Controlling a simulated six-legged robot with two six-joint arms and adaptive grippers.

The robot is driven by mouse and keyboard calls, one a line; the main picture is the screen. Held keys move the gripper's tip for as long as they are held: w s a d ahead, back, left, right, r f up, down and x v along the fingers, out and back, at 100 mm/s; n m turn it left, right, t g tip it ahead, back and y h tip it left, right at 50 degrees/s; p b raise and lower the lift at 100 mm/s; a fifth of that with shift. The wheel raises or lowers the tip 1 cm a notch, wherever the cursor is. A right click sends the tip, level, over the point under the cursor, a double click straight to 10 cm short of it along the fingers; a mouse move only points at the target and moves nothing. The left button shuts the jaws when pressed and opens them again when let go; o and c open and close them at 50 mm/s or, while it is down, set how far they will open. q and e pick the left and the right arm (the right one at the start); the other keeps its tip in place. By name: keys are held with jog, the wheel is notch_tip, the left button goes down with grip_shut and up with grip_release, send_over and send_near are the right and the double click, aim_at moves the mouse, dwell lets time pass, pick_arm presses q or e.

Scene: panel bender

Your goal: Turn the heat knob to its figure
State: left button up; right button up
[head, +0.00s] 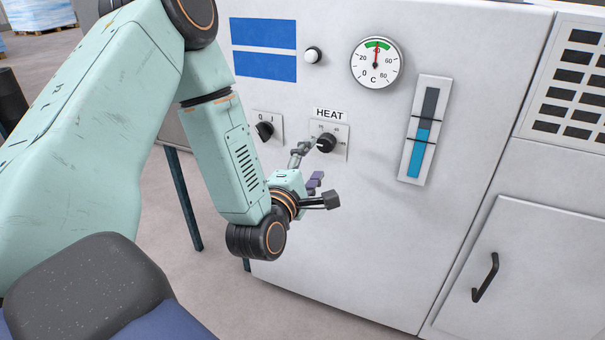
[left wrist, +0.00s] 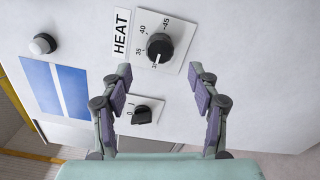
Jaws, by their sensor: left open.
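The heat knob (head: 326,143) is a round black knob on a white plate under the HEAT label (head: 330,114). In the left wrist view the knob (left wrist: 160,46) has a white pointer line, which lies toward a figure that looks like 30. Figures 35, 40 and 45 show around it. My left gripper (head: 316,176) is open in front of the panel, just below the knob in the head view. In the left wrist view the open fingers (left wrist: 160,75) stand apart, with the knob beyond the gap between their tips. They appear clear of it. My right gripper is not seen.
A second black knob (head: 265,130) marked 0 and I sits left of the heat knob. A white button (head: 312,55), a round gauge (head: 376,63) and a blue level indicator (head: 424,130) are on the same panel. A door handle (head: 485,278) projects at lower right.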

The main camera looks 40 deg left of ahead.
pick_arm(q)
jog(key=v, duration=0.5)
dwell(1.3)
